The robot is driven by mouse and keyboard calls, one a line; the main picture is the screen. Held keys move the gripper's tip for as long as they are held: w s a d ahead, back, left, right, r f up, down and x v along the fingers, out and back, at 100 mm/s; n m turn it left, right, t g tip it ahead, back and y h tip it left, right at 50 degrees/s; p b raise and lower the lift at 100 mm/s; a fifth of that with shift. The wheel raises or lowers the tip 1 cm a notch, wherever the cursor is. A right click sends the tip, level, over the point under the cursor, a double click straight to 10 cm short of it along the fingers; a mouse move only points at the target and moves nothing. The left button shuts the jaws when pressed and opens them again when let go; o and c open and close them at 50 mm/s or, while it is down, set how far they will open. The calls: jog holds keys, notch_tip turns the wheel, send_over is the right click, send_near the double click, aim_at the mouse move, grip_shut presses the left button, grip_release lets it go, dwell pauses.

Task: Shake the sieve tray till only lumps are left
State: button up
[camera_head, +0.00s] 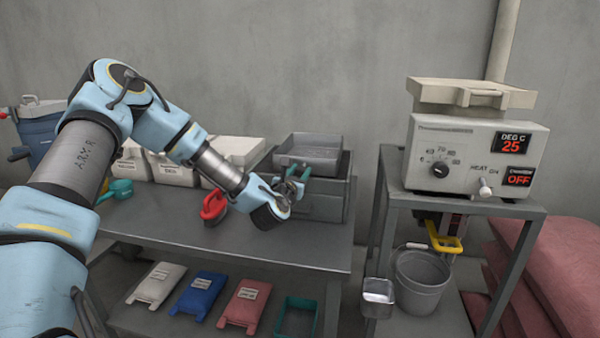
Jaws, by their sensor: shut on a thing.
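The grey sieve tray (310,150) is at the back right of the bench, at the top of a larger dark grey-green bin (322,208). My gripper (293,182) is at the tray's near side, shut on it. The exact grip is small and partly hidden by my wrist. The tray looks about level. Its floor is too small and grey to tell powder from lumps. I cannot tell whether it rests on the bin or is held just above it.
A red-handled brush (214,207) and a teal scoop (118,190) lie on the bench (180,235). Pale lidded boxes (176,171) stand along the back. A heater unit (470,160) reading 25 and OFF stands on a stand at right. The bench front is clear.

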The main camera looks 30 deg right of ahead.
grip_shut()
dwell(0.9)
